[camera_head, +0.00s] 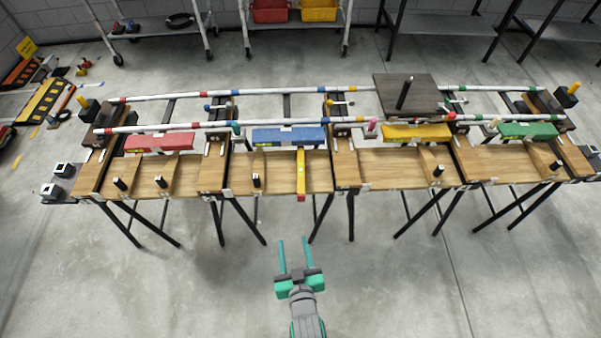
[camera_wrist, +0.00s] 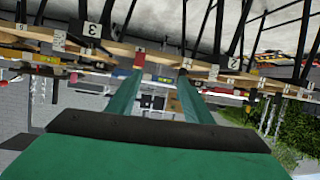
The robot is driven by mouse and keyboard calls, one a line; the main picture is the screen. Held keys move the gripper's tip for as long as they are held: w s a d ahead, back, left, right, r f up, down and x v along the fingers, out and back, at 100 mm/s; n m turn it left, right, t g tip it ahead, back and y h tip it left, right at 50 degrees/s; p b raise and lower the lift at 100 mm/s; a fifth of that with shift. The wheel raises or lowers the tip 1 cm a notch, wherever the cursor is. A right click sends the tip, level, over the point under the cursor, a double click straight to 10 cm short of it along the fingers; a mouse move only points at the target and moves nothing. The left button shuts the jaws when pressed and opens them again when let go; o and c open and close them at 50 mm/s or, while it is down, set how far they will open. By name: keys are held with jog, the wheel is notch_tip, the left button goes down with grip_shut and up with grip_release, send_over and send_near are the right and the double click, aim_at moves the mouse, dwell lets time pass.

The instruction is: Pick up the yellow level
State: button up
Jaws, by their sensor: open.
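The yellow level (camera_head: 301,172) is a slim yellow bar with a red end. It lies across the wooden bench in the second bay from the left, its red end sticking out past the front edge. In the wrist view its red end (camera_wrist: 139,57) shows near the tip of the left finger. My gripper (camera_head: 294,239) is open and empty, in front of the bench and apart from the level. Its two green fingers point toward the bench, and they also show in the wrist view (camera_wrist: 161,74).
The wooden bench (camera_head: 390,170) stands on black legs and carries red, blue, yellow (camera_head: 415,132) and green (camera_head: 528,131) blocks, upright black pegs and long striped rails. A dark plate (camera_head: 404,88) sits at the back. The floor (camera_head: 400,285) in front is clear.

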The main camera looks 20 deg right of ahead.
jog(key=m+g+h, duration=0.1)
jog(key=m, duration=0.1)
send_near(301, 174)
jog(key=shift+w+f, duration=0.4)
jog(key=shift+f, duration=0.15)
jog(key=shift+r+x, duration=0.15)
jog(key=shift+x, duration=2.6)
jog(key=shift+r+x, duration=0.1)
jog(key=shift+x, duration=2.7)
jog(key=shift+d, duration=0.2)
grip_shut()
